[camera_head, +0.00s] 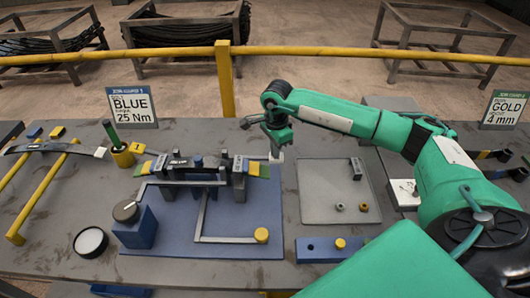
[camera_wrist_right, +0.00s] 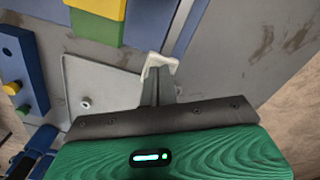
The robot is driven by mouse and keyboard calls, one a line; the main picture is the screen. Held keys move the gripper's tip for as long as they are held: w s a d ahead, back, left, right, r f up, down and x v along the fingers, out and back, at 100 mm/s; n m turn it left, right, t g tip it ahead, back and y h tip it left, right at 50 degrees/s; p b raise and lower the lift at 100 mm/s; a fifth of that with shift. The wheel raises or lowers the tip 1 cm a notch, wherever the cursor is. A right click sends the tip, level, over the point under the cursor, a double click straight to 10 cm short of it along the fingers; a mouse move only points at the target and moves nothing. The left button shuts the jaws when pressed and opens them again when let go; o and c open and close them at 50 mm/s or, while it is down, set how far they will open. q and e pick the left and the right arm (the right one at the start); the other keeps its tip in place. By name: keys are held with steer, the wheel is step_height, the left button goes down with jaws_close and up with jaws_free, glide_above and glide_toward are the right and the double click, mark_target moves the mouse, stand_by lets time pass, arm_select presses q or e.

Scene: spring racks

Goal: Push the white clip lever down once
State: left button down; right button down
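My right gripper (camera_head: 276,156) points down just beyond the right end of the blue fixture. A dark clamp (camera_head: 239,166) with a pale strip stands at the fixture's right end, left of the fingertips. My left gripper is not in view.
The blue base plate (camera_head: 165,242) carries a grey bar and yellow knob (camera_head: 261,235). A blue block with dial (camera_head: 127,211) and yellow rails (camera_head: 45,188) stand left. A yellow railing (camera_head: 300,51) runs behind.

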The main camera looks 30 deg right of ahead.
steer(key=shift+f, duration=0.4)
steer(key=shift+a+r+p, duration=0.1)
steer(key=shift+r+p, duration=0.75)
steer(key=shift+r, duration=1.05)
step_height(320, 180, up, 7)
steer(key=p, duration=0.2)
steer(key=shift+f+p, duration=0.2)
steer(key=shift+p, duration=0.1)
steer(key=shift+f, duration=0.1)
